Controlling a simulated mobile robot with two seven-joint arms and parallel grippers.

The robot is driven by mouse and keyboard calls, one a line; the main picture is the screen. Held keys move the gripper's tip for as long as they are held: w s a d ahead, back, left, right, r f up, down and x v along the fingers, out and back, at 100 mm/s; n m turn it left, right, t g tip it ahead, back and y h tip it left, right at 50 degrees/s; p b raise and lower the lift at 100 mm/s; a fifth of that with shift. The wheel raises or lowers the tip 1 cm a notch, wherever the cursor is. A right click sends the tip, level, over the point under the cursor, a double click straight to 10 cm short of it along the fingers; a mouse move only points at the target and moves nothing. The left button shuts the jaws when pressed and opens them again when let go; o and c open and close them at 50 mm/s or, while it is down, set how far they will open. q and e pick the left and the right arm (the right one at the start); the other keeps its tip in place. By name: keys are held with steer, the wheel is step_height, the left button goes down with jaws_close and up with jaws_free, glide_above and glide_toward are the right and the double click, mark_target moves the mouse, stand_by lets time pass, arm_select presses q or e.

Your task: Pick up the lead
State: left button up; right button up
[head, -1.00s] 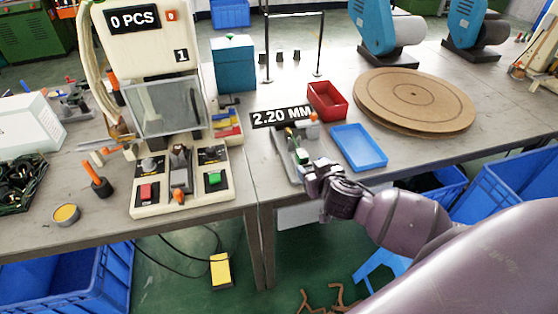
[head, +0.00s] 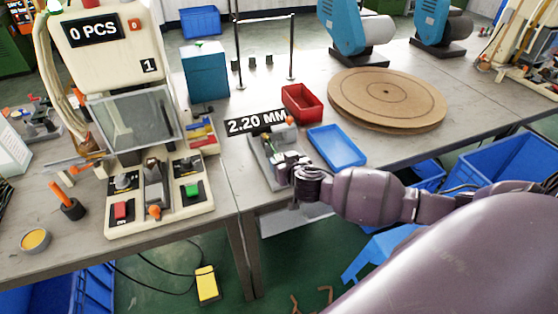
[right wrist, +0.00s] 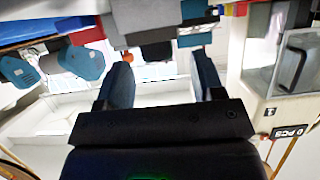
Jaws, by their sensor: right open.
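I cannot make out the lead for certain in either view. My right gripper (head: 283,163) is at the grey gauge fixture (head: 262,167) near the table's front edge, below the "2.20 MM" display (head: 257,122). A small green part shows on the fixture beside the fingers; I cannot tell whether they touch it. In the right wrist view the two fingers (right wrist: 164,80) are spread apart, with nothing clearly between them. My left gripper is not in view.
A blue tray (head: 337,147) and a red bin (head: 302,103) stand right of the fixture. The moulding machine (head: 128,120) stands left. Round brown boards (head: 388,98) lie at the back right. A table gap runs left of the fixture.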

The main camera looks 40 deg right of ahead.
steer(key=shift+x, duration=1.35)
steer(key=shift+c, duration=0.7)
steer(key=c, duration=0.9)
steer(key=shift+c, duration=0.2)
steer(key=shift+r, duration=0.15)
